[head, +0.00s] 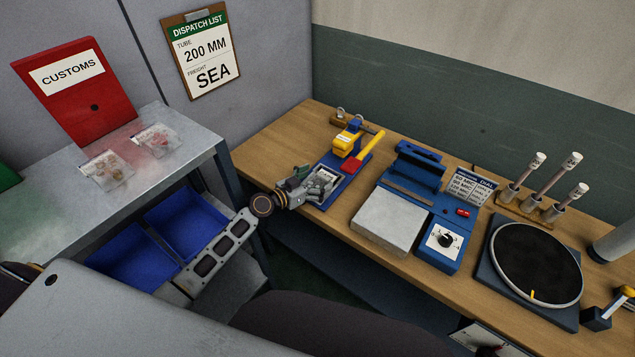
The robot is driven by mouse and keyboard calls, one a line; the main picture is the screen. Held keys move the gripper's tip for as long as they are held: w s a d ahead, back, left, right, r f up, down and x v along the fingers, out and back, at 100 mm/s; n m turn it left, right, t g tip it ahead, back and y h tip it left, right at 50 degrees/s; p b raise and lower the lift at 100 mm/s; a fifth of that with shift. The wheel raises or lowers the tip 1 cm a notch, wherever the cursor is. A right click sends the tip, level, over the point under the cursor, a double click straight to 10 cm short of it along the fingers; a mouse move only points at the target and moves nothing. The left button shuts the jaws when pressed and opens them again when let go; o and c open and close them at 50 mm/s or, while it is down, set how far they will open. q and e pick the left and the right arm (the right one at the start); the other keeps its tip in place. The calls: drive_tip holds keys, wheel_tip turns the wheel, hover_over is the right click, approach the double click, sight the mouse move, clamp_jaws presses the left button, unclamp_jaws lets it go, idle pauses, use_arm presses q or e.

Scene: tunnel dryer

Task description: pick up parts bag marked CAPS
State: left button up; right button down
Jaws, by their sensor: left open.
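Two clear parts bags lie on the metal shelf at the left: a nearer bag (107,170) and a farther bag (157,139). Both hold small reddish parts. Their labels are too small to read, so I cannot tell which is marked CAPS. My left gripper (312,182) is open over the left end of the wooden bench, at the blue fixture with the yellow tool, well right of both bags. A small pale item shows by its fingers; I cannot tell what it is. My right gripper is not in view.
A red CUSTOMS board (78,90) stands behind the bags. Blue bins (190,222) sit below the metal shelf (60,220). The wooden bench (285,135) holds a blue sealer-like device (415,170), a dial box (443,243), a rack of upright tools and a round black plate (535,265).

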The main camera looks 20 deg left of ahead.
use_arm(q)
drive_tip(key=shift+w+d, duration=0.2)
drive_tip(key=shift+w, duration=0.1)
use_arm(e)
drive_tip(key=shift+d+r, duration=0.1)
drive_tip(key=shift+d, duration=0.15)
use_arm(q)
drive_tip(key=shift+c, duration=0.3)
drive_tip(key=c, duration=1.4)
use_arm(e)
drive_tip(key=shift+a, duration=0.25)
use_arm(q)
drive_tip(key=shift+o, duration=0.2)
